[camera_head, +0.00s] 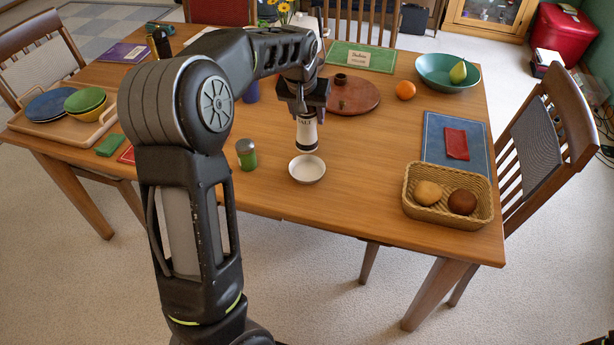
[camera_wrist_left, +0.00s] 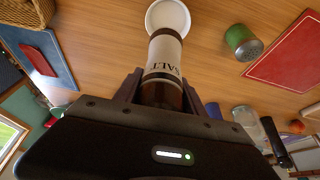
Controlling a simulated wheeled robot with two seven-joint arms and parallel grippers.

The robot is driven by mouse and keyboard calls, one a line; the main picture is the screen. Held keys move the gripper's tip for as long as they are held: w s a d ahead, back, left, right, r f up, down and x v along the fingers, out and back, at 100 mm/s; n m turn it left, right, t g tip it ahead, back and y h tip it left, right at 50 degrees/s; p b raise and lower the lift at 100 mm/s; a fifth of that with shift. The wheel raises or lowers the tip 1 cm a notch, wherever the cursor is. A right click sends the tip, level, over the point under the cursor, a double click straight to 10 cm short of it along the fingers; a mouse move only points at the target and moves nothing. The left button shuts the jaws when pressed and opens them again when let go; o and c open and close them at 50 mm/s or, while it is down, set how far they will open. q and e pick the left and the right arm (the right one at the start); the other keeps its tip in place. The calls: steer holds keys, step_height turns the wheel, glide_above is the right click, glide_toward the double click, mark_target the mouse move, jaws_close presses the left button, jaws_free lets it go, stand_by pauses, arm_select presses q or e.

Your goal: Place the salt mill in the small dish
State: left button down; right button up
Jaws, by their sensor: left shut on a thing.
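The salt mill (camera_head: 307,132) is a white cylinder with dark bands and the word SALT on it. My left gripper (camera_head: 303,108) is shut on its upper part and holds it upright, just behind the small dish in the head view. The small dish (camera_head: 307,169) is a shallow white bowl on the table. In the left wrist view the salt mill (camera_wrist_left: 163,65) stands between the fingers of my left gripper (camera_wrist_left: 160,92), and its far end overlaps the edge of the small dish (camera_wrist_left: 168,14). The gap between mill and dish is hard to judge. My right gripper is not in view.
A green-and-silver shaker (camera_head: 246,154) stands left of the dish. A wicker basket (camera_head: 447,216) with two rolls is at the right front. A round wooden board (camera_head: 352,97), an orange (camera_head: 405,90) and a teal bowl (camera_head: 430,75) lie behind. The table is clear right of the dish.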

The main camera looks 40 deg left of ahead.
mark_target(308, 144)
arm_select(q)
steer(key=shift+f, duration=3.05)
steer(key=shift+f+p, duration=0.45)
steer(key=shift+f, duration=1.4)
steer(key=shift+f, duration=0.1)
steer(key=shift+f, duration=0.15)
steer(key=c, duration=0.7)
jaws_free()
